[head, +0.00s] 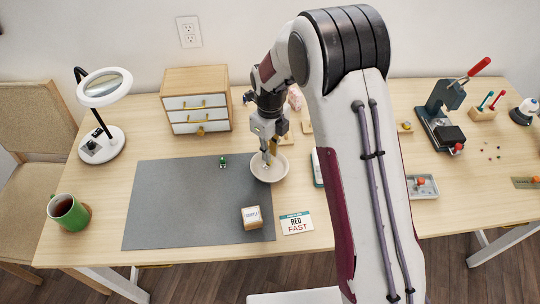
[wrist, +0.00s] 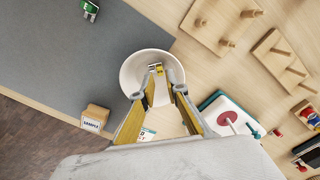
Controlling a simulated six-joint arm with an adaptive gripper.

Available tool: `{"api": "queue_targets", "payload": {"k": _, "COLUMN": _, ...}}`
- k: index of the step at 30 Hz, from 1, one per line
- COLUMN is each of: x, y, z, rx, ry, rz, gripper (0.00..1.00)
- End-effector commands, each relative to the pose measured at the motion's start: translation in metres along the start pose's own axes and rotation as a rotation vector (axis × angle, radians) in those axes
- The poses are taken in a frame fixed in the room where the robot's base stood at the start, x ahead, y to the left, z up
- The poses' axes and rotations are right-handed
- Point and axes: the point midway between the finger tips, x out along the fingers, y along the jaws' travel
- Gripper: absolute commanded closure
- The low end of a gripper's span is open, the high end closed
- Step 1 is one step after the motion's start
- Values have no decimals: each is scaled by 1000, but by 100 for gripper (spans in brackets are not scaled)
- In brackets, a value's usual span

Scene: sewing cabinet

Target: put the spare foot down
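A small metal foot with a yellow part (wrist: 155,69) lies inside the round off-white bowl (wrist: 130,72), near its far wall in the wrist view. In the head view the bowl (head: 284,172) stands at the right edge of the grey mat, partly behind my fingers. In the head view my gripper (head: 269,153) points down into the bowl; the foot is too small to make out clearly there.
A RED FAST card (head: 296,223) lies nearby. Wooden peg boards (wrist: 222,25) and a white case (wrist: 228,112) stand close to the bowl's right.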

Motion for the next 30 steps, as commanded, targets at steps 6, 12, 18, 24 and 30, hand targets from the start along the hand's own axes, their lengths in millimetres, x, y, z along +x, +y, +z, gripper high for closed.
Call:
{"api": "queue_targets", "payload": {"k": 6, "x": -35, "y": 0, "z": 1, "rx": 0, "ry": -3, "rz": -2, "gripper": 86}}
{"api": "queue_targets", "payload": {"k": 12, "x": -65, "y": 0, "z": 0, "rx": 0, "ry": -3, "rz": -2, "gripper": 86}}
{"api": "queue_targets", "payload": {"k": 18, "x": -84, "y": 0, "z": 0, "rx": 0, "ry": -1, "rz": -1, "gripper": 86}}
{"api": "queue_targets", "payload": {"k": 24, "x": -91, "y": 0, "z": 0, "rx": 0, "ry": 1, "rz": 0, "gripper": 86}}
{"api": "queue_targets", "payload": {"k": 30, "x": -92, "y": 0, "z": 0, "rx": 0, "ry": 1, "rz": 0, "gripper": 86}}
